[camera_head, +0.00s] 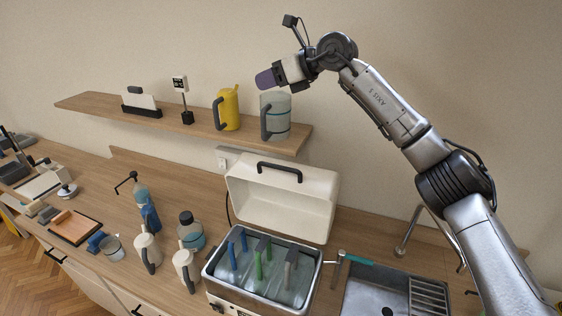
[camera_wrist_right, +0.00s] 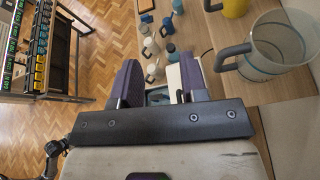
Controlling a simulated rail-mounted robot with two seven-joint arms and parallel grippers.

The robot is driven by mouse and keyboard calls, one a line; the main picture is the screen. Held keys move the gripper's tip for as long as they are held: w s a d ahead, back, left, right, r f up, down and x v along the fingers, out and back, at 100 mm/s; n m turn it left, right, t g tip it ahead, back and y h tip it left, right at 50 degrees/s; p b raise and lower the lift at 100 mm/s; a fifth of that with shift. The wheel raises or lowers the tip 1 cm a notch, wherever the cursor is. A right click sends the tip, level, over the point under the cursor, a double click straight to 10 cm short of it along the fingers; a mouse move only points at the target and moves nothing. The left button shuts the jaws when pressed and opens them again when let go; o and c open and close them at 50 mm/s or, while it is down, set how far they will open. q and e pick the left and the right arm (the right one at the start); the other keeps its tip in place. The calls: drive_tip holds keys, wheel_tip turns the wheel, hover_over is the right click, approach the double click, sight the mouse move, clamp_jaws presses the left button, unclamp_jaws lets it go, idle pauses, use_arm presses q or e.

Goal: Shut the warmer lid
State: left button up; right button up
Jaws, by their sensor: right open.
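The warmer (camera_head: 212,288) stands on the counter, left of the sink. Its white lid (camera_head: 315,200) is hinged open and tilted up at the back, with a black bar handle (camera_head: 280,168) on it. Several clear vessels with blue, green and grey handles sit in the open basin. My right gripper (camera_head: 266,78) is high above the lid, in front of the wall near the shelf's right end, apart from the lid. In the right wrist view its purple fingers (camera_wrist_right: 157,82) are spread with nothing held. My left gripper does not show.
A shelf (camera_head: 180,125) holds a yellow jug (camera_head: 228,108) and a clear jug (camera_head: 276,115), close to my right gripper. White pitchers (camera_head: 148,252) and bottles stand left of the warmer. A faucet (camera_head: 408,232) and sink (camera_head: 365,290) are right of it.

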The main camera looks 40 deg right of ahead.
drive_tip(key=s+d+f+n+g+h, duration=0.1)
drive_tip(key=s+d+f+g+h, duration=0.3)
drive_tip(key=s+f+g, duration=0.35)
drive_tip(key=shift+n, duration=0.3)
drive_tip(key=x, duration=0.6)
drive_tip(key=p+x, duration=0.1)
drive_tip(key=x, duration=0.6)
drive_tip(key=shift+s+d+f, duration=0.1)
drive_tip(key=shift+d, duration=0.1)
drive_tip(key=shift+a+f+p, duration=0.2)
drive_tip(key=shift+f+p, duration=0.1)
drive_tip(key=shift+f, duration=0.35)
drive_tip(key=shift+c, duration=0.3)
clamp_jaws()
